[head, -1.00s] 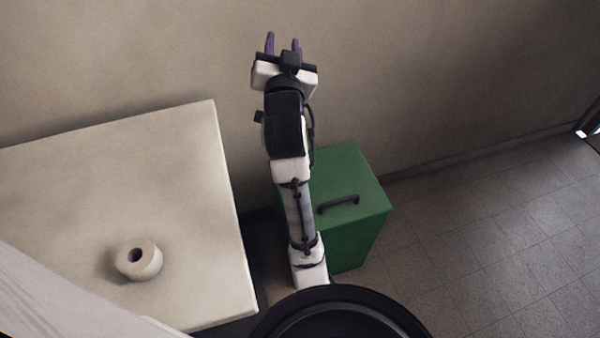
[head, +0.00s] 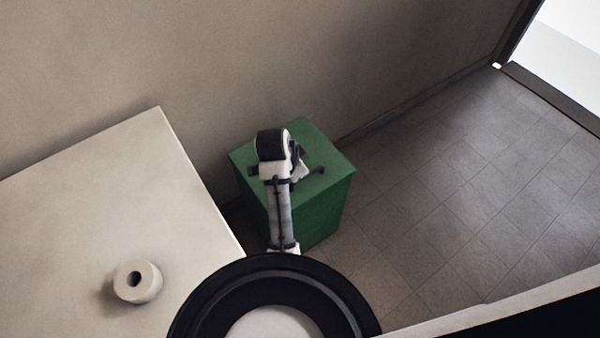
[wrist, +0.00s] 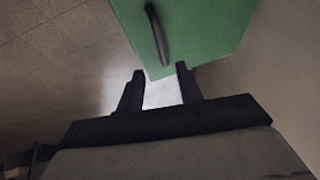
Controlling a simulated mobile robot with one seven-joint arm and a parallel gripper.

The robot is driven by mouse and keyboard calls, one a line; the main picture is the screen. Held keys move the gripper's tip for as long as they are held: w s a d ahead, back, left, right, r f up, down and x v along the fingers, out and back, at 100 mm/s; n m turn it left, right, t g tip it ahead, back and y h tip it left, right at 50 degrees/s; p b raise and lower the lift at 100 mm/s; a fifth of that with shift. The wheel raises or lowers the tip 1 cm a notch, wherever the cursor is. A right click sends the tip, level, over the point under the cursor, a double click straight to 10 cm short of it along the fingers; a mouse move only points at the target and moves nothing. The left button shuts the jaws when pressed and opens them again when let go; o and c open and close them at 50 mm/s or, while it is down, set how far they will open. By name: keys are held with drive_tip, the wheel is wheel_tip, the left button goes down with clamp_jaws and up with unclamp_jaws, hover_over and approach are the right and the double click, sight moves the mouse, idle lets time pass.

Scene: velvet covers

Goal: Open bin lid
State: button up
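The green bin (head: 325,205) stands against the wall, right of the pale table, with its lid (head: 305,135) shut. The lid's dark bar handle (head: 317,171) shows only at its right end in the head view, the rest hidden by my arm. My gripper (wrist: 160,82) is open and empty. Its fingertips appear near the lid's edge, apart from the handle. In the head view my arm is over the bin and hides the fingers.
A pale table (head: 120,190) is on the left, with a white paper roll (head: 137,281) on it. The wall (head: 300,50) runs close behind the bin. Tiled floor (head: 430,190) is free to the right, with a bright opening (head: 565,60) beyond.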

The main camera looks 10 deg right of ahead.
drive_tip(key=x, duration=1)
drive_tip(key=shift+w+f+p, duration=0.15)
drive_tip(key=shift+f+p, duration=0.1)
drive_tip(key=shift+p, duration=0.05)
clamp_jaws()
